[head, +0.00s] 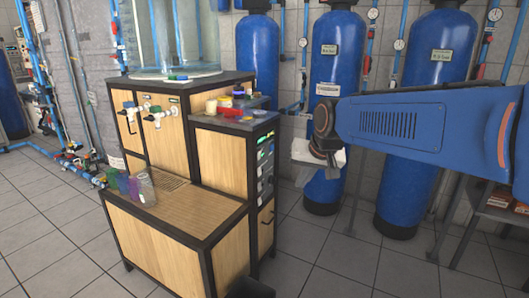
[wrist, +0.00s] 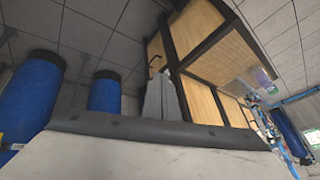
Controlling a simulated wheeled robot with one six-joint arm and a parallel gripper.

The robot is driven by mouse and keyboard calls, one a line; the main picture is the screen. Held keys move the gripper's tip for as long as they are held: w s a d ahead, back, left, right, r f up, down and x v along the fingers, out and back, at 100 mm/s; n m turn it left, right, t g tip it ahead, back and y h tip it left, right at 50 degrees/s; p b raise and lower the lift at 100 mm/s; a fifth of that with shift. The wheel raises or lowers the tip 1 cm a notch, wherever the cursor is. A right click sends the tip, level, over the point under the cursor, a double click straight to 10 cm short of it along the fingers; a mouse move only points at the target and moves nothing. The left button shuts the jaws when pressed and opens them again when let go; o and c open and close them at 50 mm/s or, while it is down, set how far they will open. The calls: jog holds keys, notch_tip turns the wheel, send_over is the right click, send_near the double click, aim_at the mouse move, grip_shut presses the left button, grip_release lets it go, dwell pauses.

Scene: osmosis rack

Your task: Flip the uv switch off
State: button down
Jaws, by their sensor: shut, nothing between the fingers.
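A narrow dark control panel (head: 265,165) with small green lights is on the right side of the wooden cabinet in the head view. The uv switch is too small to tell apart among its parts. My gripper (head: 303,178) is to the right of the panel, apart from it, with its fingers pointing down. In the wrist view my grey gripper fingers (wrist: 163,98) are shut and empty, with the cabinet's wooden doors and black frame behind them. The panel face cannot be made out in the wrist view.
Blue tanks (head: 340,60) with pipes and gauges stand along the back wall. The tiled floor (head: 330,255) to the cabinet's right is mostly clear.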

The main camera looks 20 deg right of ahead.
jog(key=w+d+r+m+t, duration=0.1)
jog(key=w+m, duration=0.3)
jog(key=w, duration=2.1)
jog(key=shift+w+d+r+t, duration=0.3)
jog(key=shift+w+d+r, duration=0.05)
jog(key=shift+w+d, duration=0.05)
send_near(259, 155)
jog(key=w+d+f, duration=0.1)
jog(key=w+f, duration=0.3)
jog(key=shift+d+f, duration=0.15)
jog(key=shift+f, duration=0.25)
